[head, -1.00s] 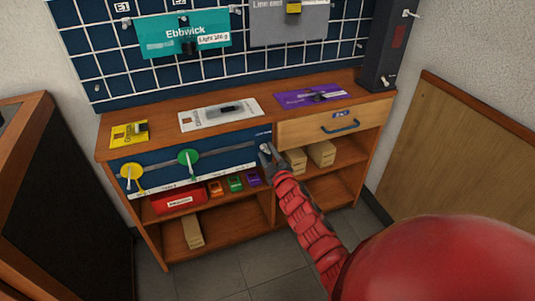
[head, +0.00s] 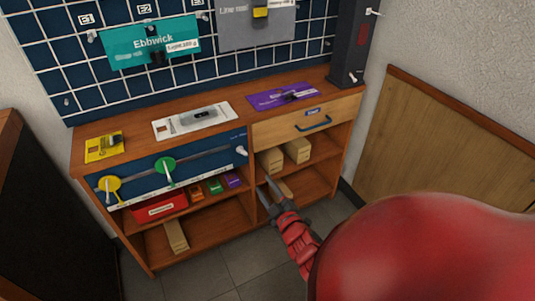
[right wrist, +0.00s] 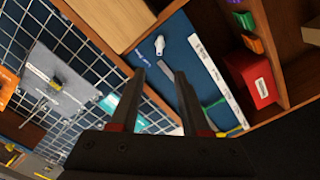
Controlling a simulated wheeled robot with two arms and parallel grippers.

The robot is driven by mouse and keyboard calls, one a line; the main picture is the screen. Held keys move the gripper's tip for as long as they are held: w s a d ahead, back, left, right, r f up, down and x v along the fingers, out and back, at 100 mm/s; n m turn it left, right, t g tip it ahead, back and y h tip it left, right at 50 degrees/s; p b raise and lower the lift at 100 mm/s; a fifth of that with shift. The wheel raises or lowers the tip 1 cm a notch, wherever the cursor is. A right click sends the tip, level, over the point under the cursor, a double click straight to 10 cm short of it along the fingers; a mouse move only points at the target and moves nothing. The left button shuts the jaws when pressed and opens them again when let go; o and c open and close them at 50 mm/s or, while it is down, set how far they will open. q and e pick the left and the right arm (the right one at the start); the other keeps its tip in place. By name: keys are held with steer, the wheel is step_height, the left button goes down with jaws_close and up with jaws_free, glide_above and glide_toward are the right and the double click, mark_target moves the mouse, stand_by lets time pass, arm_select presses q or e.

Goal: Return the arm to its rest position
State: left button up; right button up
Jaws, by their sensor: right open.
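My right gripper (head: 267,190) is open and empty in the head view, in front of the bench's lower shelves. My red arm comes in from the lower right. In the right wrist view its two dark fingers (right wrist: 157,95) stand apart with nothing between them. Beyond them is the blue panel with a white knob (right wrist: 159,44); the knob also shows in the head view (head: 241,151), apart from the gripper. My left gripper is not in view.
The wooden bench (head: 241,118) carries yellow, white and purple cards. The blue front panel (head: 205,160) has yellow and green dials. A red box (head: 160,208) and wooden blocks (head: 297,150) sit on the shelves. A drawer (head: 310,121) is shut. Floor (head: 235,262) is clear in front.

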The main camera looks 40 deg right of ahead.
steer(key=shift+s+a, duration=0.1)
steer(key=shift+s, duration=0.35)
